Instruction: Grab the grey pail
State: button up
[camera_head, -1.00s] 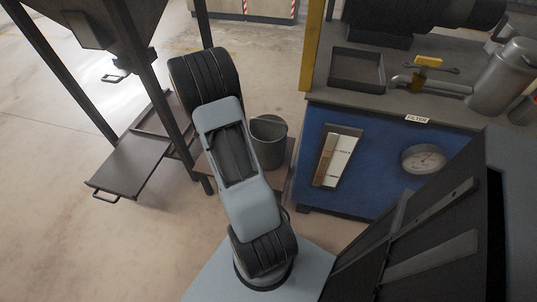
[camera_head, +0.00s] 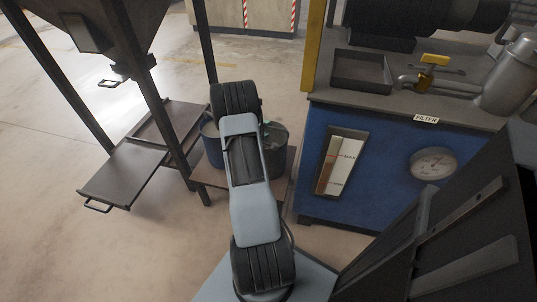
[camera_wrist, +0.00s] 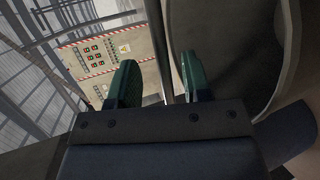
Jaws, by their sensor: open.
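The grey pail (camera_head: 277,160) stands on a low brown platform in the head view, just right of my arm, which covers its left part. In the wrist view the grey pail (camera_wrist: 235,45) fills the upper right, with its open mouth and curved rim close to the camera. My gripper (camera_wrist: 157,68) is open, with two green fingers. The right finger overlaps the pail's near rim and dark inside; the left finger is apart from it to the left. A narrow grey upright strip shows between the fingers; I cannot tell if it is pail wall or handle.
A blue pail (camera_head: 211,147) stands left of the grey one, partly behind my arm. A dark hopper frame (camera_head: 150,85) with a flat tray (camera_head: 125,170) is to the left. A blue machine cabinet (camera_head: 375,150) with a gauge stands close on the right.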

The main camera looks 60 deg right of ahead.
aim_at(269, 128)
jog(key=x, duration=0.1)
jog(key=b+x, duration=0.1)
jog(key=x, duration=0.1)
jog(key=shift+s+d+f+b, duration=0.2)
jog(key=shift+f+b, duration=0.1)
jog(key=shift+f, duration=0.05)
jog(key=shift+d+f, duration=0.1)
jog(key=shift+d, duration=0.6)
jog(key=shift+c, duration=0.3)
grip_shut()
